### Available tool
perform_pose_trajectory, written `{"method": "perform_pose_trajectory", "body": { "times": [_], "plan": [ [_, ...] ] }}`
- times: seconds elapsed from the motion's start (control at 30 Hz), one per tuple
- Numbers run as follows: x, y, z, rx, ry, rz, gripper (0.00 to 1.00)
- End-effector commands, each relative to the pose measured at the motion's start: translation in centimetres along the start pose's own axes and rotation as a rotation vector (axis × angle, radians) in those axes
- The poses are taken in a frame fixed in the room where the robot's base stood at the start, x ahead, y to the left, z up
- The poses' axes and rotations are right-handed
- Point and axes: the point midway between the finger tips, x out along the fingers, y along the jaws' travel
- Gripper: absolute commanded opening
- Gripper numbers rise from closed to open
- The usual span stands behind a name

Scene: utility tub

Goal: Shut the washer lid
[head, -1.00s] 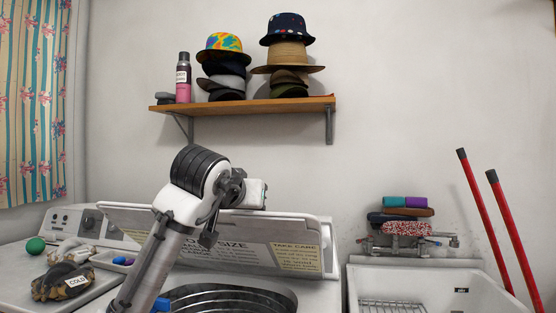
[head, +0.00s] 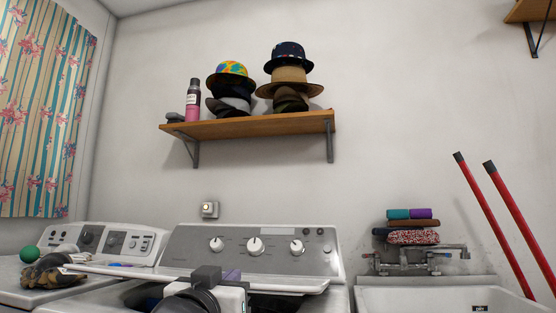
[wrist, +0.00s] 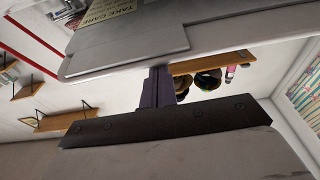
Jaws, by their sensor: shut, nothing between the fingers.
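The washer lid (head: 130,272) is a thin white slab, partly lowered and seen almost edge-on. Dark opening shows below its front edge, so it is not flat on the washer. In the wrist view the lid (wrist: 130,45) fills the top, with its printed label towards the camera. My gripper (head: 215,275) is at the lid's front edge, around the middle. It also shows in the wrist view (wrist: 159,80), shut and empty, its fingertips at the lid's edge. I cannot tell whether they touch it.
The washer's control panel (head: 255,250) with knobs stands behind the lid. A second machine (head: 105,243) at left carries a dark patterned object (head: 45,273) and a green ball (head: 29,253). A sink (head: 430,297) is at right. A shelf (head: 250,126) with hats hangs above.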

Motion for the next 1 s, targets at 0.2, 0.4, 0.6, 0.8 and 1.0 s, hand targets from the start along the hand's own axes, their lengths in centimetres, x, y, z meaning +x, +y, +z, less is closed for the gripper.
{"method": "perform_pose_trajectory", "body": {
  "times": [0.2, 0.4, 0.6, 0.8, 1.0],
  "plan": [
    [-1.4, 0.0, 5.0, -0.002, 0.097, 0.002, 0.0],
    [-1.9, 0.0, 7.2, -0.002, 0.161, 0.001, 0.0],
    [-2.1, 0.0, 8.3, -0.001, 0.194, 0.002, 0.0],
    [-2.0, 0.0, 8.7, -0.001, 0.199, 0.002, 0.0],
    [-1.9, 0.0, 8.9, -0.003, 0.194, 0.003, 0.0]
  ]
}}
